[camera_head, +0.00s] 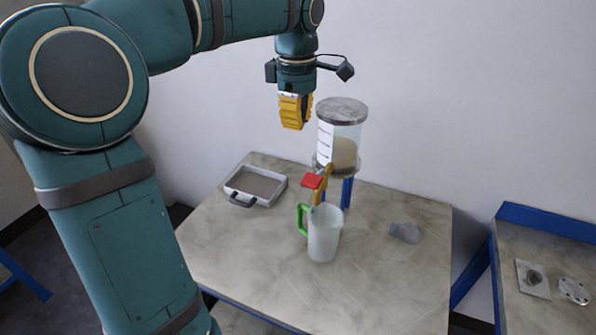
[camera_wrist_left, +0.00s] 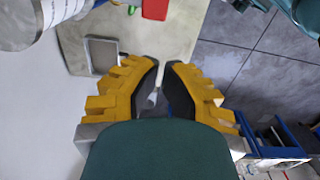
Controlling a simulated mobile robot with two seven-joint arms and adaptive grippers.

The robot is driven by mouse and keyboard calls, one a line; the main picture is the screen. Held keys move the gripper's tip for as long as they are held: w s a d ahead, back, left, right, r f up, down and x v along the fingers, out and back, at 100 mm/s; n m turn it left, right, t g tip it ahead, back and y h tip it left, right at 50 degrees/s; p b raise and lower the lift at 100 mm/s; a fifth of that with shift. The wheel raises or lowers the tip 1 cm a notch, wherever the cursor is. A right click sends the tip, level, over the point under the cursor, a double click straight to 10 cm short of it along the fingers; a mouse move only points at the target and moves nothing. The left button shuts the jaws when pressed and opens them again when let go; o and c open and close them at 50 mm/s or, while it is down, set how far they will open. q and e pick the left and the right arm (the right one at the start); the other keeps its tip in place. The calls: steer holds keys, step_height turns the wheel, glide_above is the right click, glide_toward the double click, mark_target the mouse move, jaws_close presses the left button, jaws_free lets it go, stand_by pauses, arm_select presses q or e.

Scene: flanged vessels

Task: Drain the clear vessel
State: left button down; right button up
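The clear vessel (camera_head: 346,135) stands on blue legs at the table's back, with a grey metal lid and beige contents in its lower part. It also shows at the upper left of the left wrist view (camera_wrist_left: 62,10). A brass-coloured outlet (camera_head: 322,188) with a red valve handle (camera_head: 313,181) projects from its base; the handle also shows in the left wrist view (camera_wrist_left: 155,9). A translucent jug (camera_head: 324,236) with a green handle stands upright below the outlet. My left gripper (camera_head: 293,127) hangs above and left of the vessel, empty, its fingertips slightly apart. My right gripper is not visible.
A shallow grey tray (camera_head: 256,184) with a dark handle lies at the table's back left. A small grey object (camera_head: 405,232) lies right of the jug. A side table (camera_head: 553,300) at right holds flat metal parts. The table's front is clear.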

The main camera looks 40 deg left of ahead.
mark_target(312, 181)
arm_select(q)
step_height(312, 181, down, 14)
steer(key=b, duration=0.1)
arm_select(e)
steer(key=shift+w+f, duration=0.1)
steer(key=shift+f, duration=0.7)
arm_select(q)
steer(key=shift+w+r, duration=0.1)
